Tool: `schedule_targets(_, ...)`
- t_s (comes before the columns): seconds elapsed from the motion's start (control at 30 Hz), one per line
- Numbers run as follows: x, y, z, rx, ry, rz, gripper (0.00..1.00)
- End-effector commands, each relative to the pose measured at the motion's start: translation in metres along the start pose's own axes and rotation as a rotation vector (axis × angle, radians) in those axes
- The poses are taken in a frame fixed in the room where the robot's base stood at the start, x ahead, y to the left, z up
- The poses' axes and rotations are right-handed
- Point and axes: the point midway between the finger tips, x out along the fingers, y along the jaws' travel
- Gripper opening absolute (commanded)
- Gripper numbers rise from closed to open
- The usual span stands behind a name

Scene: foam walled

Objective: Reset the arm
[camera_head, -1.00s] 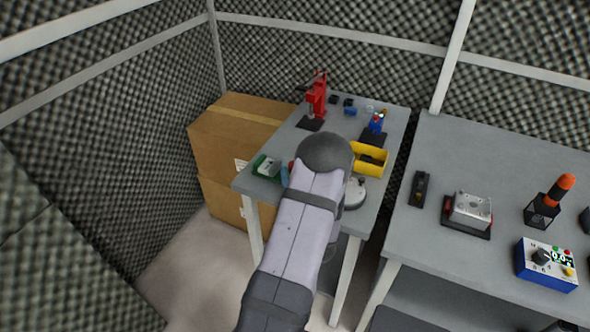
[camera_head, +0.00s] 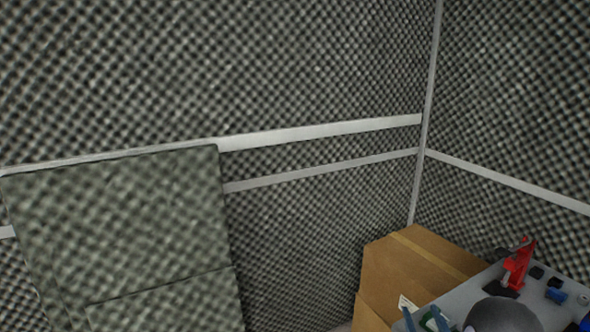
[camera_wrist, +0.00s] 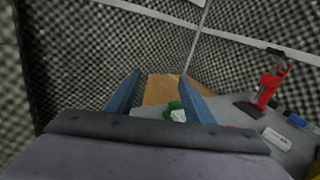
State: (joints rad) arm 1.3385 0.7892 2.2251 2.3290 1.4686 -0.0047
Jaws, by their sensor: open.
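My gripper (camera_wrist: 160,78) is open in the wrist view, with its two blue fingers apart and nothing between them. The fingers point toward the cardboard boxes (camera_wrist: 160,90) and the grey table (camera_wrist: 225,110). In the head view my gripper (camera_head: 423,314) shows only at the bottom edge, over the table's near left corner. The dark rounded part of my arm is beside it and the rest of the arm is out of frame.
A red press-like tool (camera_head: 519,264) stands on the table, with small dark and blue parts near it. Cardboard boxes (camera_head: 400,262) stand left of the table. Foam walls (camera_head: 300,70) with white rails enclose the corner. A foam panel (camera_head: 130,220) stands at left.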

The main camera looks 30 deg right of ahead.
Motion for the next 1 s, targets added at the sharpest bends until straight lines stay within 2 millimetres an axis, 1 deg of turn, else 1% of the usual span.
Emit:
schedule_targets(0.03, 0.008, 0.032, 0.012, -0.021, 0.001, 0.097, 0.48)
schedule_targets(0.07, 0.011, 0.051, 0.016, -0.034, 0.005, 0.155, 0.48)
schedule_targets(0.1, 0.013, 0.077, 0.022, -0.053, 0.009, 0.234, 0.48)
schedule_targets(0.13, 0.013, 0.097, 0.026, -0.069, 0.013, 0.297, 0.48)
schedule_targets(0.17, 0.012, 0.117, 0.031, -0.087, 0.016, 0.359, 0.48)
schedule_targets(0.2, 0.009, 0.144, 0.036, -0.113, 0.02, 0.445, 0.48)
schedule_targets(0.27, 0.001, 0.184, 0.043, -0.157, 0.026, 0.575, 0.48)
schedule_targets(0.3, -0.007, 0.21, 0.046, -0.19, 0.03, 0.663, 0.48)
schedule_targets(0.37, -0.023, 0.248, 0.052, -0.247, 0.034, 0.799, 0.48)
schedule_targets(0.4, -0.036, 0.272, 0.054, -0.289, 0.037, 0.892, 0.48)
schedule_targets(0.47, -0.06, 0.306, 0.057, -0.362, 0.037, 1.036, 0.48)
schedule_targets(0.5, -0.078, 0.327, 0.058, -0.417, 0.035, 1.134, 0.48)
schedule_targets(0.57, -0.11, 0.354, 0.058, -0.511, 0.029, 1.286, 0.48)
schedule_targets(0.6, -0.132, 0.369, 0.058, -0.584, 0.021, 1.391, 0.48)
schedule_targets(0.67, -0.167, 0.385, 0.054, -0.701, 0.006, 1.543, 0.48)
schedule_targets(0.7, -0.188, 0.392, 0.052, -0.784, -0.008, 1.638, 0.48)
schedule_targets(0.77, -0.218, 0.396, 0.047, -0.918, -0.037, 1.775, 0.48)
schedule_targets(0.8, -0.236, 0.395, 0.044, -1.012, -0.061, 1.861, 0.48)
schedule_targets(0.87, -0.259, 0.391, 0.039, -1.162, -0.105, 1.979, 0.48)
schedule_targets(0.9, -0.271, 0.386, 0.036, -1.267, -0.141, 2.052, 0.48)
schedule_targets(0.97, -0.285, 0.376, 0.033, -1.432, -0.203, 2.147, 0.48)
schedule_targets(1.0, -0.291, 0.369, 0.031, -1.542, -0.25, 2.201, 0.48)
